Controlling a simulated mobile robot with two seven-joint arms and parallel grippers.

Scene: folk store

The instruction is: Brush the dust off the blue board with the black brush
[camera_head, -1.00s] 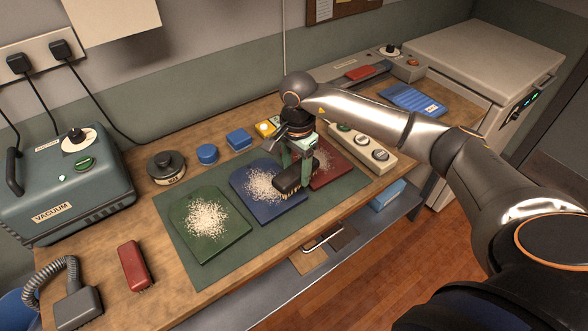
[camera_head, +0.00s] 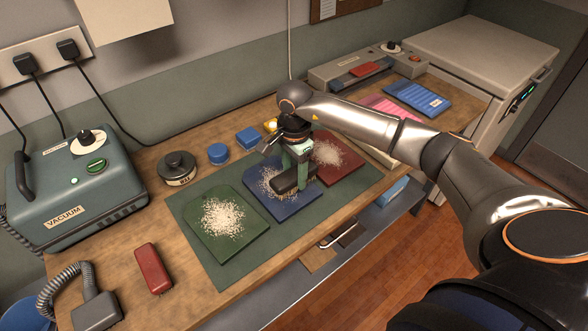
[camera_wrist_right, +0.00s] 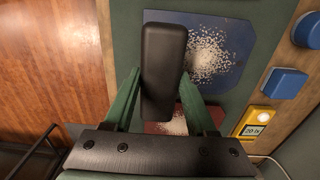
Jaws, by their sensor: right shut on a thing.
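The blue board (camera_head: 287,211) lies on a green mat between a green board and a red board. Pale dust (camera_head: 266,177) lies on it, partly hidden by the brush and my gripper. My right gripper (camera_head: 295,174) is shut on the black brush (camera_head: 288,184), which is over the right-middle of the blue board. In the right wrist view the brush (camera_wrist_right: 162,65) sits between the green fingers, beside a dust pile (camera_wrist_right: 208,54) on the blue board (camera_wrist_right: 240,42). I cannot tell whether the bristles touch the board. My left gripper is not in view.
The green board (camera_head: 238,250) and red board (camera_head: 346,171) also bear dust. A red brush (camera_head: 153,268), a vacuum (camera_head: 68,190) and its nozzle (camera_head: 97,309) stand left.

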